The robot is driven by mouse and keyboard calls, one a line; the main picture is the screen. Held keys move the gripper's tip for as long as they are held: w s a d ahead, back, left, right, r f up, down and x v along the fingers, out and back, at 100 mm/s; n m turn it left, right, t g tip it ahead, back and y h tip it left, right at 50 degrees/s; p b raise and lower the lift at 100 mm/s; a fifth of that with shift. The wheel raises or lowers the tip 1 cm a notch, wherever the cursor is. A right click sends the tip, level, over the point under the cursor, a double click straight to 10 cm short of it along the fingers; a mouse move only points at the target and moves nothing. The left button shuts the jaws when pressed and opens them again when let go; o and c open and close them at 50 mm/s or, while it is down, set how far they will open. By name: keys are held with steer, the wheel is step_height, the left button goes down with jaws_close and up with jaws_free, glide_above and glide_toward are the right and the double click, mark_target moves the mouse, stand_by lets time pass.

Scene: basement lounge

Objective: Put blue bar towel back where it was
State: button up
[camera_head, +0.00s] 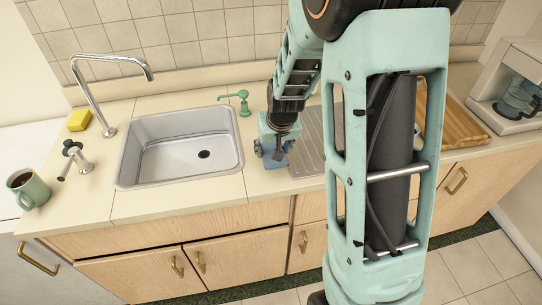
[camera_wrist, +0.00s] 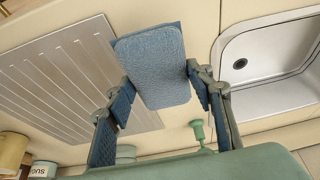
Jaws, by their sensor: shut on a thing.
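The blue bar towel (camera_wrist: 152,58) is a folded, textured blue-grey block in the wrist view. My gripper (camera_wrist: 159,82) is shut on it, with one finger at each side edge. In the head view my gripper (camera_head: 271,150) points down over the counter strip between the sink and the ridged drainboard. The towel (camera_head: 272,164) shows there only as a small blue patch at the fingertips, low over the counter. I cannot tell whether it touches the counter. My arm hides part of the drainboard.
The steel sink (camera_head: 205,174) is left of my gripper, and the ridged drainboard (camera_head: 308,150) is right. A green soap pump (camera_head: 243,101) stands behind the sink. A mug (camera_head: 30,190) and yellow sponge (camera_head: 79,120) are far left. A coffee machine (camera_head: 505,95) and wooden board (camera_head: 460,125) are right.

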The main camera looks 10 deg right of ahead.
steer(key=shift+w+a+f+b, duration=0.1)
steer(key=shift+f+b, duration=0.45)
steer(key=shift+f, duration=0.4)
steer(key=shift+w+a+f+b, duration=0.1)
steer(key=shift+f+b, duration=0.4)
steer(key=shift+f, duration=0.45)
steer(key=shift+f, duration=0.15)
steer(key=o, duration=1.1)
steer(key=shift+s+r, duration=0.1)
steer(key=shift+r, duration=0.5)
steer(key=v, duration=1.1)
steer(key=shift+s+r, duration=0.1)
